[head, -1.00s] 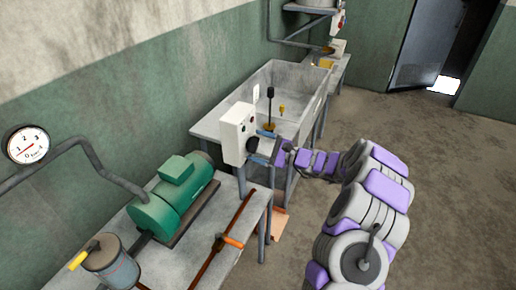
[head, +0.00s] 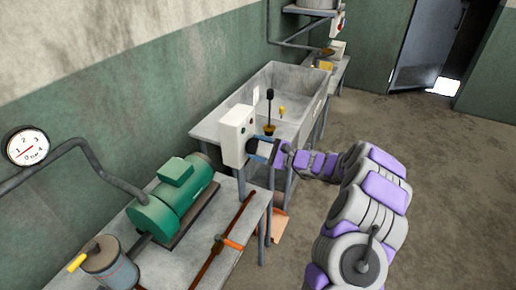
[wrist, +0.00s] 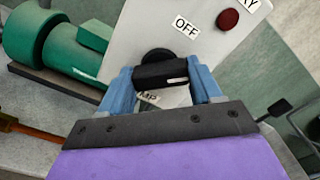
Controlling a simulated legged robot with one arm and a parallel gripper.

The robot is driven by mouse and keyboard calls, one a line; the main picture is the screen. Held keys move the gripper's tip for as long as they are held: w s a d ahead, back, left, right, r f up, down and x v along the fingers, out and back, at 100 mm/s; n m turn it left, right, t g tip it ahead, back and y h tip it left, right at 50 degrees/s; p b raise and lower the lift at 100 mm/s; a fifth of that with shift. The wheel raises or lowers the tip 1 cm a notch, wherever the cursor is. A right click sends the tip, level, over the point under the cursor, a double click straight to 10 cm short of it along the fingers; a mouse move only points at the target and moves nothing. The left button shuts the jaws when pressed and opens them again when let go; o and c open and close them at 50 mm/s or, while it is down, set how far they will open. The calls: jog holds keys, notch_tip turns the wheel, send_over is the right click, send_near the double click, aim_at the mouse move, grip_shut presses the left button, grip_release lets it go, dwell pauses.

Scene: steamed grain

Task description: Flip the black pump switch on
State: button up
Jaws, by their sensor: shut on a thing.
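The black pump switch (wrist: 160,72) is a rotary knob with a bar handle on the front of a white control box (head: 236,136). In the wrist view, the bar lies roughly level across the picture, with a white mark near its right end. An "OFF" label (wrist: 186,26) is above and right of it. A label ending in "MP" (wrist: 149,97) is below, partly hidden. My gripper (wrist: 162,71) is shut on the bar, with a blue finger at each end. In the head view, the gripper (head: 262,149) meets the box front and mostly hides the switch.
A red round button (wrist: 228,19) is on the same box. The green pump motor (head: 172,197) and a bench (head: 190,262) with an orange-handled rod (head: 228,241) stand nearer. A grey trough (head: 288,100) is behind the box. Open floor (head: 440,190) lies to the right.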

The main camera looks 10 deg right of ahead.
jog(key=shift+r+p, duration=0.15)
jog(key=shift+p, duration=0.45)
jog(key=shift+m+p, duration=0.4)
jog(key=m+p, duration=0.2)
jog(key=p, duration=0.2)
jog(key=shift+w+r+m, duration=0.1)
jog(key=shift+r+m, duration=0.05)
jog(key=shift+m, duration=0.25)
jog(key=shift+m+p, duration=1.05)
jog(key=shift+m, duration=0.15)
jog(key=shift+d+m+p, duration=0.1)
jog(key=shift+m+p, duration=0.5)
jog(key=shift+m, duration=0.5)
jog(key=shift+w, duration=0.1)
jog(key=o, duration=1.1)
jog(key=shift+f, duration=0.2)
jog(key=shift+c, duration=0.2)
